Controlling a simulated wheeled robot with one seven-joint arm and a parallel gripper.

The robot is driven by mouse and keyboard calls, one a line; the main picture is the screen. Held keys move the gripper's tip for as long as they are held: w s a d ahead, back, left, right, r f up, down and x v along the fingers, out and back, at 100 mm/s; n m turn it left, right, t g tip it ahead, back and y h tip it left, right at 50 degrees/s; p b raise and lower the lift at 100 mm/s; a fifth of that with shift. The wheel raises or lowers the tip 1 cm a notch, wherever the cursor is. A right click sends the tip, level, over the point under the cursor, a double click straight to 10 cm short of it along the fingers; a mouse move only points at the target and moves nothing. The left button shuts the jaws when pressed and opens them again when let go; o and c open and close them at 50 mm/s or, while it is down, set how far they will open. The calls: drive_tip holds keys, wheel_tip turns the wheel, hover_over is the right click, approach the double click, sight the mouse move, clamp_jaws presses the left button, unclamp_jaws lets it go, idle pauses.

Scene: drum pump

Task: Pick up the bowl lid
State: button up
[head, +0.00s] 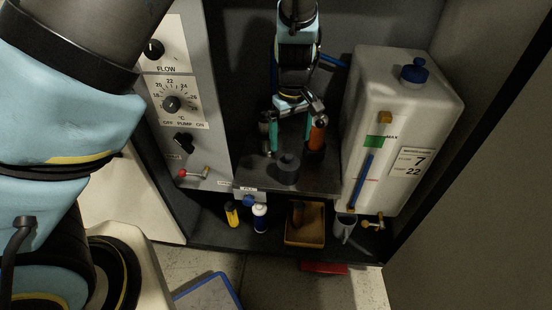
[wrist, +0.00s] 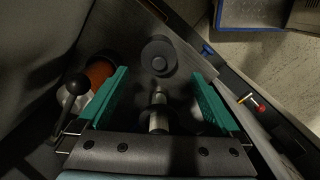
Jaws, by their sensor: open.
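My gripper (head: 291,142) is open, with its two teal fingers pointing down over the dark shelf. A dark round piece with a raised centre (head: 288,168) stands on the shelf just in front of the fingers; it may be the bowl lid, but I cannot tell for sure. In the wrist view this dark round piece (wrist: 158,55) lies beyond the fingertips. A metal post with a dark collar (wrist: 158,118) shows between the fingers (wrist: 160,80), apart from both. Nothing is held.
An orange cylinder (head: 318,134) with a lever stands close right of the fingers. A white tank (head: 390,120) is at the right, and a control panel (head: 185,90) at the left. Small bottles (head: 260,216) and a brown bin (head: 304,226) sit on the lower shelf.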

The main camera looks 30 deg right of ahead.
sight(289, 156)
drive_tip(key=f, duration=1)
drive_tip(key=shift+w+d+f, duration=0.15)
drive_tip(key=shift+w+f, duration=0.15)
drive_tip(key=shift+f, duration=0.05)
drive_tip(key=shift+c, duration=0.2)
drive_tip(key=c, duration=1)
